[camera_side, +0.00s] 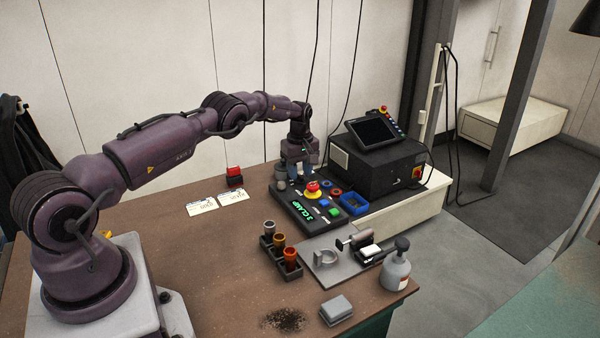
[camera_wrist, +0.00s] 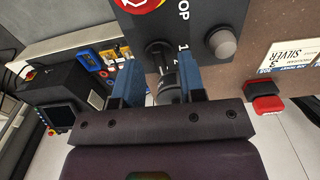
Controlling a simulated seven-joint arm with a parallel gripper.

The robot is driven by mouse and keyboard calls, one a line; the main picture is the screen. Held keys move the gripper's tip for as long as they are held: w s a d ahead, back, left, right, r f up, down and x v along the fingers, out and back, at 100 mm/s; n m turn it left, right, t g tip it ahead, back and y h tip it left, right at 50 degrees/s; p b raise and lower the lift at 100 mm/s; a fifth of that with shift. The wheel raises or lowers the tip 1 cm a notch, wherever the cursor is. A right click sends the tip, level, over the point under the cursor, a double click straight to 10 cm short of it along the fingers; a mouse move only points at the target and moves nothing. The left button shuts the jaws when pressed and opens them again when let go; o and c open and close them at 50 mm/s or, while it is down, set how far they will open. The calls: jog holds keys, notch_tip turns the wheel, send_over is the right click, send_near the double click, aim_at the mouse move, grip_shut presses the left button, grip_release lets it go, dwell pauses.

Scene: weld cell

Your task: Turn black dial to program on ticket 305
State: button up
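The black dial (camera_wrist: 163,62) stands on the dark control panel (camera_wrist: 196,12), with the marks "1" and "2" beside it in the wrist view. My gripper (camera_wrist: 161,72) has one blue finger on each side of the dial; whether they press on it is unclear. In the side view my gripper (camera_side: 300,172) is lowered at the panel's back end and hides the dial. Two white tickets (camera_side: 202,204) (camera_side: 232,197) lie left of the panel. A ticket (camera_wrist: 289,55) in the wrist view reads "SILVER" and "PROGRAM 3"; its number is unclear.
A red emergency button (camera_side: 312,186), a grey knob (camera_wrist: 222,43) and a blue tray (camera_side: 354,204) are close to my gripper. A black machine with a screen (camera_side: 373,130) stands behind right. A red-and-black block (camera_side: 234,177) is by the tickets.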

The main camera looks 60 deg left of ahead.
aim_at(300, 175)
notch_tip(300, 175, up, 12)
dwell(0.4)
